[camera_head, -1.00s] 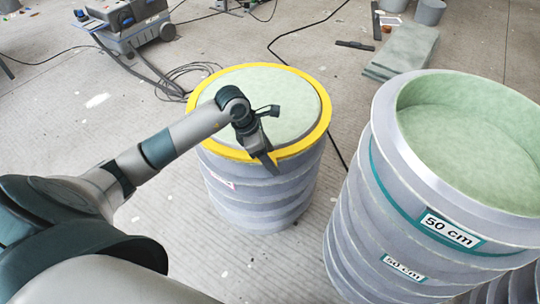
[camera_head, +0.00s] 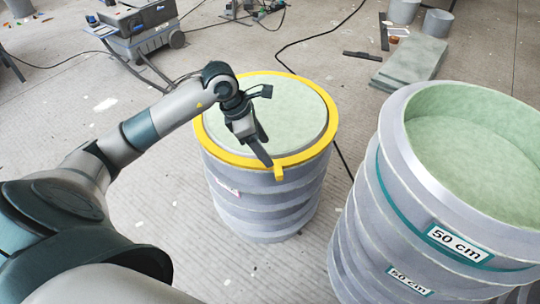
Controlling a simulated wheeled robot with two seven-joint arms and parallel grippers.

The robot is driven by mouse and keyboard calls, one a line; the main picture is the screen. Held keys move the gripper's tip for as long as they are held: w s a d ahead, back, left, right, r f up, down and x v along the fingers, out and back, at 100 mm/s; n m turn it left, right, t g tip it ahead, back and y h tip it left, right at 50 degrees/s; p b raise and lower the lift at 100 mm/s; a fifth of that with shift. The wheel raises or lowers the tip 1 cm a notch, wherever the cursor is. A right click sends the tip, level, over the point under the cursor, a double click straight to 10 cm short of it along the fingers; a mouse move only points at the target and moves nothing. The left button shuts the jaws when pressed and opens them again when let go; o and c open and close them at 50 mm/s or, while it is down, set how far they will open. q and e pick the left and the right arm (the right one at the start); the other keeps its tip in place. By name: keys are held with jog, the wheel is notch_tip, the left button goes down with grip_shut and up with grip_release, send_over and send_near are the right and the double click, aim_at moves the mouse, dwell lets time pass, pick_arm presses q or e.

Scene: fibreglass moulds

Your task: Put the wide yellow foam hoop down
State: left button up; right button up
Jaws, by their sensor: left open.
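The wide yellow foam hoop (camera_head: 320,147) lies around the top rim of the smaller stack of grey ribbed moulds (camera_head: 265,203). A short yellow tab (camera_head: 279,173) hangs from its near edge. A pale green round surface (camera_head: 290,105) fills the inside of the hoop. My left gripper (camera_head: 263,150) is open above the near part of the hoop, with its fingers pointing down beside the tab. It hides a little of the hoop and green top. Whether a finger touches the hoop cannot be told. My right gripper is not in view.
A taller mould stack (camera_head: 400,215) with an open, green-lined top and "50 cm" labels stands at the right. A grey and blue machine (camera_head: 140,28) with hoses stands at the back left. Floor at the left is mostly clear.

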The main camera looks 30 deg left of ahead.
pick_arm(q)
jog(key=v, duration=0.2)
jog(key=shift+r, duration=0.3)
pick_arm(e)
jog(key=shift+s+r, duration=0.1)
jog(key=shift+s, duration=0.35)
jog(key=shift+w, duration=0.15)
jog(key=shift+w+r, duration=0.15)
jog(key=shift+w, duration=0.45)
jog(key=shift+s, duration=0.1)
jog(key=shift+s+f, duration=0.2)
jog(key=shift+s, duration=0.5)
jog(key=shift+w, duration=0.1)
